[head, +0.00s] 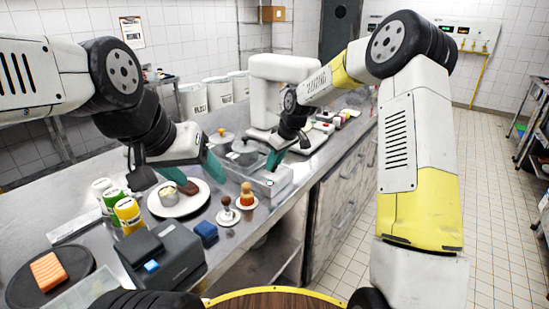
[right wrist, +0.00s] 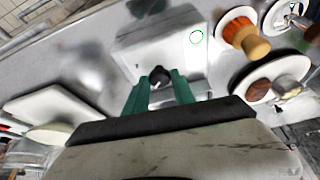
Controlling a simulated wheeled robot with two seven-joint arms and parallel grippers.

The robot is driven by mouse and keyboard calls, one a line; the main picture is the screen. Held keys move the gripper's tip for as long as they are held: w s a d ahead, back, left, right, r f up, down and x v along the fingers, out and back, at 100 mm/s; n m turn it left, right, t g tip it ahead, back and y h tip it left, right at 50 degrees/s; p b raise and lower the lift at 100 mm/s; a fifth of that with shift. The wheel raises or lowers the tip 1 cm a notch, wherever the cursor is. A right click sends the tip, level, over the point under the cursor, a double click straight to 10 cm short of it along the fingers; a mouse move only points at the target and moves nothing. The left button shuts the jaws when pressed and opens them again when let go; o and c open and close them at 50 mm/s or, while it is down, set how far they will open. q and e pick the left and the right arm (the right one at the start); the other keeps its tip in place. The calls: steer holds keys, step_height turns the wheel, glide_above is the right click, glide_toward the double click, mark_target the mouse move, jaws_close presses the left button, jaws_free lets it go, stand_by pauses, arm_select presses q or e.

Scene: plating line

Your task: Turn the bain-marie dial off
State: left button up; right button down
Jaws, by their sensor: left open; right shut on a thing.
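The bain-marie (head: 272,187) is a steel box on the counter, with a small green ring on its casing. In the right wrist view the bain-marie (right wrist: 170,45) has a dark dial (right wrist: 158,76) with a pale mark. My right gripper (right wrist: 160,88) is shut on the dial, one green finger on each side. In the head view my right gripper (head: 275,160) is at the box, and the dial cannot be made out there. My left gripper (head: 194,176) is open above a white plate (head: 183,211), with its fingers apart near the food.
Several bottles (head: 128,215) stand left of the plate. A dark device (head: 165,262) and a blue block (head: 206,233) are at the front. A wooden-topped shaker (head: 246,196) and a stamp-like item (head: 227,212) stand near the bain-marie. A white machine (head: 285,75) stands behind it.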

steer(key=n, duration=0.1)
steer(key=n+g, duration=0.1)
steer(key=n, duration=0.1)
steer(key=n+g+y, duration=0.1)
steer(key=n, duration=0.1)
steer(key=shift+w+d, duration=0.15)
steer(key=shift+w, duration=0.1)
steer(key=shift+w+n+g, duration=0.15)
steer(key=shift+n+g, duration=0.65)
steer(key=shift+n, duration=1.6)
steer(key=c, duration=1.1)
jaws_free()
steer(key=shift+o, duration=0.2)
steer(key=shift+r, duration=0.1)
steer(key=v, duration=0.7)
steer(key=shift+r, duration=0.3)
